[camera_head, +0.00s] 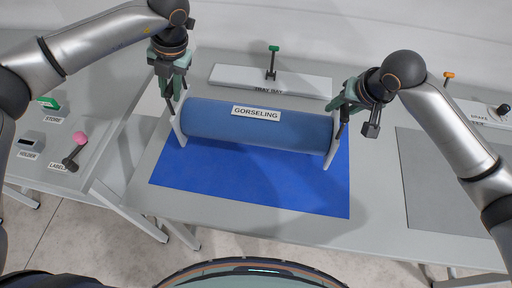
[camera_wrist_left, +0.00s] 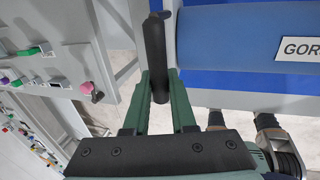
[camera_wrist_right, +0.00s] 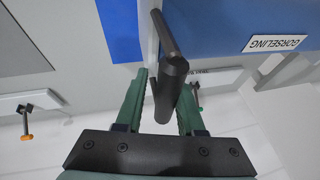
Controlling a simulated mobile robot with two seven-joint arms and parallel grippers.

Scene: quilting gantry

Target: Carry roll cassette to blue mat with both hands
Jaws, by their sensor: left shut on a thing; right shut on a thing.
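The roll cassette (camera_head: 255,125) is a blue cylinder with pale end plates, a black handle at each end and a "GORSELING" label. It lies level across the far part of the blue mat (camera_head: 250,188); whether it touches the mat or hangs just above cannot be told. My left gripper (camera_head: 172,98) is shut on the cassette's left handle, a black bar in the left wrist view (camera_wrist_left: 155,50). My right gripper (camera_head: 341,115) is shut on the right handle, seen in the right wrist view (camera_wrist_right: 172,75). The mat's far edge is hidden behind the roll.
A white tray bay (camera_head: 225,75) with a green-topped lever stands behind the roll. A grey mat (camera_head: 450,190) lies to the right, near a white brake panel (camera_head: 470,112). A pink-knobbed lever (camera_head: 75,150) and a holder are on the left table. The blue mat's near part is bare.

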